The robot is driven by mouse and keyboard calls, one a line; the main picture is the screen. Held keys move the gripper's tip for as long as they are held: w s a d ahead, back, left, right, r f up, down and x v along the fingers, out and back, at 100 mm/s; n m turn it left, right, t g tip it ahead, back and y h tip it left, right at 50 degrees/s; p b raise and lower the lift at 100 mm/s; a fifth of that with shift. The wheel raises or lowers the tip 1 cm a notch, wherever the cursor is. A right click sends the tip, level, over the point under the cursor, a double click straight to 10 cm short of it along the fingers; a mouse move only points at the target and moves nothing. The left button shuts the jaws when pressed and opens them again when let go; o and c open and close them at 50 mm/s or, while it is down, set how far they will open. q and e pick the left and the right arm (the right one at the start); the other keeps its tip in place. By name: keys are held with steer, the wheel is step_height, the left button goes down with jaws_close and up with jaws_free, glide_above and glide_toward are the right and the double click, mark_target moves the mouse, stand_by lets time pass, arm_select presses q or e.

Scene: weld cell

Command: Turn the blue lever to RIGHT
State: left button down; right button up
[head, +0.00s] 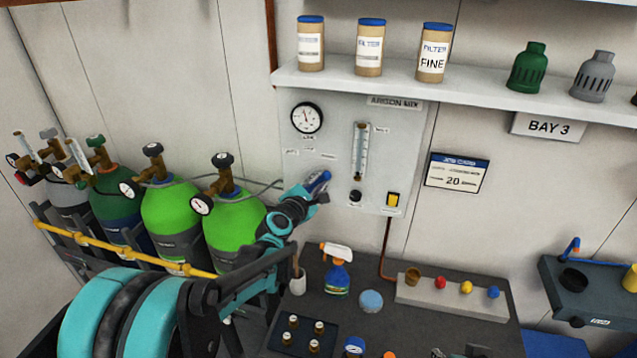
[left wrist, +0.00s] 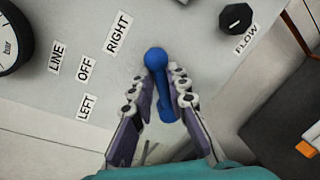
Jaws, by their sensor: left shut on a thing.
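The blue lever (head: 319,180) is on the lower left of the grey gas panel (head: 340,110). In the left wrist view the lever (left wrist: 157,62) has a round knob at its upper end, and its shaft runs down between my fingers. My left gripper (head: 312,190) is shut on the lever, with a finger on each side in the wrist view (left wrist: 167,88). The labels RIGHT (left wrist: 117,33), OFF (left wrist: 85,68) and LEFT (left wrist: 87,107) are left of the lever there. I cannot tell which label it points to. My right gripper is not in view.
A black flow knob (left wrist: 236,18) is right of the lever. Green gas cylinders (head: 235,228) stand left of my arm. A spray bottle (head: 337,270) stands on the dark bench (head: 385,325) below. A shelf (head: 440,98) with filter cans runs above the panel.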

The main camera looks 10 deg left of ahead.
arm_select(q)
steer(key=shift+d, duration=0.1)
steer(key=c, duration=1.7)
jaws_free()
steer(key=shift+o, duration=0.8)
steer(key=shift+d, duration=0.1)
steer(key=shift+s, duration=0.25)
steer(key=v, duration=1.1)
steer(key=shift+s, duration=0.35)
steer(key=shift+r, duration=0.1)
